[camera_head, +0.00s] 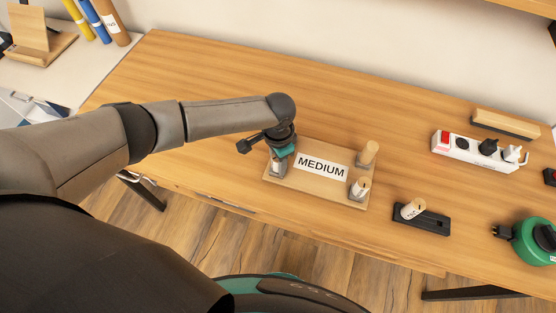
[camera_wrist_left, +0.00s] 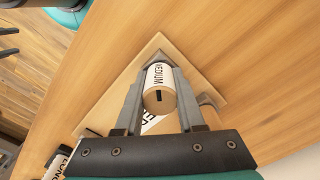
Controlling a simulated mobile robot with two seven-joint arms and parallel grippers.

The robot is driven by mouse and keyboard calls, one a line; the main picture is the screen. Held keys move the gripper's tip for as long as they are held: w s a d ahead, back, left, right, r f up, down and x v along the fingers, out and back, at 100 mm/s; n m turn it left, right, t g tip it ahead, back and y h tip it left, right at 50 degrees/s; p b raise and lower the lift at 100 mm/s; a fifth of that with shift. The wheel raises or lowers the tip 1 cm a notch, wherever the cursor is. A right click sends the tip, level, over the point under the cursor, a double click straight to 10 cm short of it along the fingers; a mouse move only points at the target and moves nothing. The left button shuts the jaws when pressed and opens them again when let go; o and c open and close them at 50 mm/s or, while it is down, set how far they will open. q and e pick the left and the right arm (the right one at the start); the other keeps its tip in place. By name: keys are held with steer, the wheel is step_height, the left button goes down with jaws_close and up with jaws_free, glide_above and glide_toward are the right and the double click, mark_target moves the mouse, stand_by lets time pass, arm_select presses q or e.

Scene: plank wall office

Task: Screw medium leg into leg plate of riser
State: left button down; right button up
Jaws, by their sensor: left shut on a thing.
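The riser's wooden board (camera_head: 315,192) lies on the desk with a white MEDIUM label on it. My left gripper (camera_head: 277,163) is at the board's left end, pointing down. It is shut on a pale cylindrical leg marked MEDIUM, which shows between the fingers in the left wrist view (camera_wrist_left: 160,88). That leg stands over a corner of the board (camera_wrist_left: 108,108); whether it is seated there is hidden. Two more legs stand at the board's right end, a back one (camera_head: 369,153) and a labelled front one (camera_head: 359,188). My right gripper is out of view.
A black holder (camera_head: 432,220) with a short labelled cylinder (camera_head: 411,208) lies right of the board. A white power strip (camera_head: 470,149), a wooden-topped block (camera_head: 505,123) and a green round device (camera_head: 537,241) are farther right. The desk behind the board is clear.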

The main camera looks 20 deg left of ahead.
arm_select(q)
steer(key=m, duration=0.5)
stand_by(0.3)
steer(key=c, duration=0.6)
jaws_free()
steer(key=shift+c, duration=0.2)
